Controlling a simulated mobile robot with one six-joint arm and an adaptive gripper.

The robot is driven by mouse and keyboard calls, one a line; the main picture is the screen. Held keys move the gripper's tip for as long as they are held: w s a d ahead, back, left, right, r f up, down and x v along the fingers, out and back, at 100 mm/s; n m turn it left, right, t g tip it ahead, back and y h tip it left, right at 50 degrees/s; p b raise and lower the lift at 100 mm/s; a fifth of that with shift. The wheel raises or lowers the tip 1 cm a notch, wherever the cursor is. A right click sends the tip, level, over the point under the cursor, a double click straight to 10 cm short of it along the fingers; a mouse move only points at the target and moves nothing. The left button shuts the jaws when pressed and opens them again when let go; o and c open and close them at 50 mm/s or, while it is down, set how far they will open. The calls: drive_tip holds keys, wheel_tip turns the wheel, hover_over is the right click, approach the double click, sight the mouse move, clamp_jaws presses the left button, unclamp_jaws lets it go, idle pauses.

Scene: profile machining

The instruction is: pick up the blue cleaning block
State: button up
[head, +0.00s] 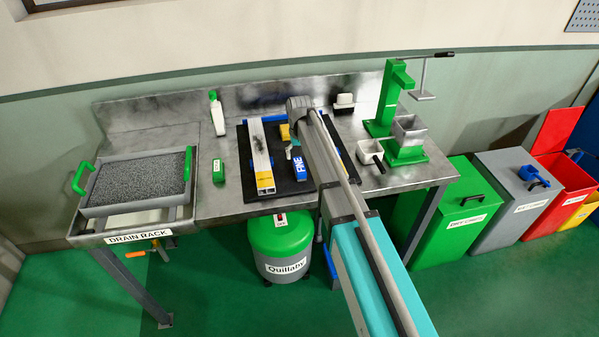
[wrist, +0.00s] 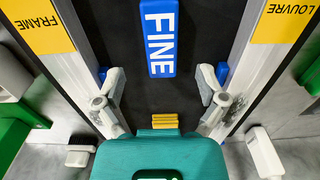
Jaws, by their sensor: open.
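The blue cleaning block, marked FINE, lies on the black mat between two pale profiles; it shows in the head view (head: 299,170) and at the top middle of the wrist view (wrist: 160,38). My gripper (wrist: 160,92) is open and empty in the wrist view, its two fingers spread wide. The block lies beyond the fingertips in that picture, apart from them. In the head view my arm hides most of my gripper, with a pale finger part (head: 289,151) showing beside the block.
The FRAME profile (wrist: 72,40) and LOUVRE profile (wrist: 255,60) flank the block. A yellow block (wrist: 164,121) lies on the mat (head: 278,184). A green block (head: 218,171) and white bottle (head: 217,115) stand left; a green press (head: 390,105) stands right.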

sight(299, 165)
drive_tip(key=shift+f, duration=0.1)
idle(0.3)
drive_tip(key=shift+s+f+b, duration=0.1)
drive_tip(key=shift+f+b, duration=2.45)
drive_tip(key=shift+b, duration=0.05)
clamp_jaws()
